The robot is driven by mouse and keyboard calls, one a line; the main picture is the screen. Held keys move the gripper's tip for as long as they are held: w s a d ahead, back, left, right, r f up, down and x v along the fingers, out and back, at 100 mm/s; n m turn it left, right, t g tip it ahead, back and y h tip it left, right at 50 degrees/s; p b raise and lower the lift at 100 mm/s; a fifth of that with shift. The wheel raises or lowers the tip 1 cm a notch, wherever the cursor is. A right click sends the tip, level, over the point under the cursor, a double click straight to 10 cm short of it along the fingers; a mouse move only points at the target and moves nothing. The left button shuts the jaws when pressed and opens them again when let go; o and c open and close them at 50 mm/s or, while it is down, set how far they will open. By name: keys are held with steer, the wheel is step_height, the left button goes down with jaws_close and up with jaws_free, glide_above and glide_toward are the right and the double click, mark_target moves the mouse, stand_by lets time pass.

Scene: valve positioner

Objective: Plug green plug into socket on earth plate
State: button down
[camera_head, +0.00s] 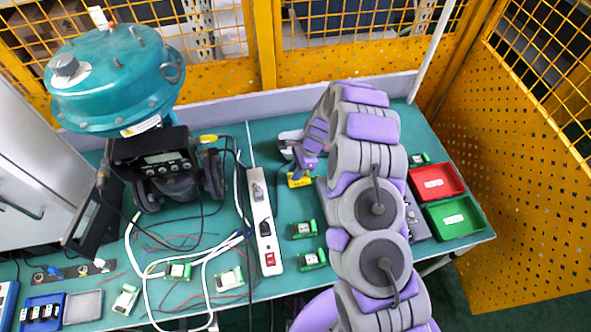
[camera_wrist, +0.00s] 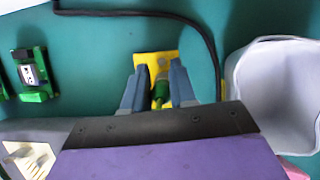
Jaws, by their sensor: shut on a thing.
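The yellow earth plate (camera_wrist: 147,61) lies on the teal table in the wrist view, beyond and between my fingertips. It also shows in the head view (camera_head: 299,181), beside my arm. My gripper (camera_wrist: 158,68) points down at the plate, its two blue-grey fingers shut on the green plug (camera_wrist: 160,91). The plug is seen end-on between the fingers, in front of the plate. The socket on the plate is hidden behind the plug and fingers. I cannot tell whether the plug touches the plate. In the head view my arm partly hides the gripper.
A dark cable (camera_wrist: 181,17) curves past the plate's right side. A white container (camera_wrist: 278,80) stands close on the right, and a green-and-white module (camera_wrist: 32,75) lies left. A power strip (camera_head: 263,223) is left of my arm; red (camera_head: 437,182) and green (camera_head: 455,218) bins are right.

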steer(key=shift+s+f, duration=0.1)
steer(key=shift+f, duration=0.05)
steer(key=c, duration=1.1)
jaws_free()
steer(key=o, duration=0.6)
steer(key=p+v, duration=0.4)
steer(key=v, duration=0.3)
